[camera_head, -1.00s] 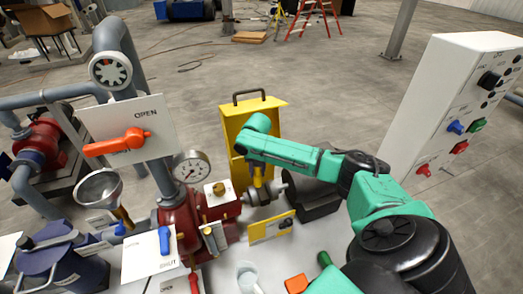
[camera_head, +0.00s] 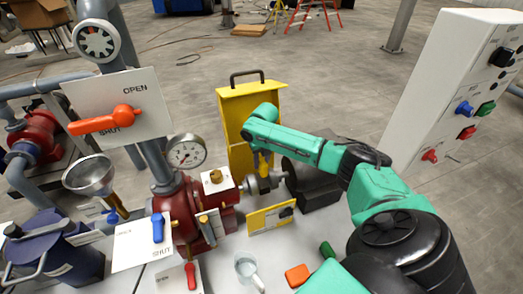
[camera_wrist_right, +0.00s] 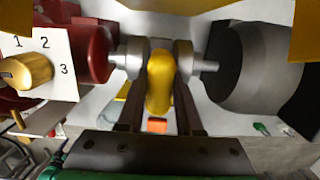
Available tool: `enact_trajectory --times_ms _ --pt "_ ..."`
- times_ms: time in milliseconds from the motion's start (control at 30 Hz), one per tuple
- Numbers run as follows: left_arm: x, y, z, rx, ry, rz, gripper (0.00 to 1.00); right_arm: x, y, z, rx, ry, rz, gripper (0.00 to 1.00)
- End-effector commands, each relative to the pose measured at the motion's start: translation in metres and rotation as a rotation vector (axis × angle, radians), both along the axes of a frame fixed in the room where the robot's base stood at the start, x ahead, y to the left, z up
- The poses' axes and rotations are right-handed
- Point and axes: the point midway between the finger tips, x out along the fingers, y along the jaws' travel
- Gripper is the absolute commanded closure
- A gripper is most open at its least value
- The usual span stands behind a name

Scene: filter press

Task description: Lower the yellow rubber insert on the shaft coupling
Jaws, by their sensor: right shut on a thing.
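The shaft coupling (camera_head: 264,184) sits between the red pump and the dark motor, just in front of the yellow guard. In the right wrist view its two silver hubs show, the left one (camera_wrist_right: 131,59) and the right one (camera_wrist_right: 184,60). The yellow rubber insert (camera_wrist_right: 160,82) appears in the gap between them. My right gripper (camera_head: 263,164) points down over the coupling, its dark fingers shut on the insert from both sides. In the right wrist view the gripper (camera_wrist_right: 160,100) hides the underside. I cannot tell how deep the insert sits. My left gripper is out of view.
The red pump (camera_head: 180,212) with a gauge (camera_head: 186,152) stands left, the dark motor (camera_head: 315,185) right. The open yellow guard (camera_head: 250,110) rises behind. A yellow plate (camera_head: 270,217), a clear cup (camera_head: 246,268) and an orange block (camera_head: 297,275) are in front.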

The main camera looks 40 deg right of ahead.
Motion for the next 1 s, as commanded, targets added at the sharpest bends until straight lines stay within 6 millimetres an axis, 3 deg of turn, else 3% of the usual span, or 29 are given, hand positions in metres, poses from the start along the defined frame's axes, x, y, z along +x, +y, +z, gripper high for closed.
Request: enact_trajectory --times_ms 33,233,500,1000 --pt "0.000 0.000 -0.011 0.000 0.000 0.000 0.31 0.000 0.000 -0.010 0.000 -0.001 0.000 1.00" --pt "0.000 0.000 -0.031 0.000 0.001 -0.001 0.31 0.000 0.000 -0.026 -0.001 0.000 0.000 1.00" --pt "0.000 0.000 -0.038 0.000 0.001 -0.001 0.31 0.000 0.000 -0.045 0.000 0.000 -0.001 1.00" --pt "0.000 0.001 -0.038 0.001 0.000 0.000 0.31 0.000 0.000 -0.047 0.001 0.002 0.000 1.00"
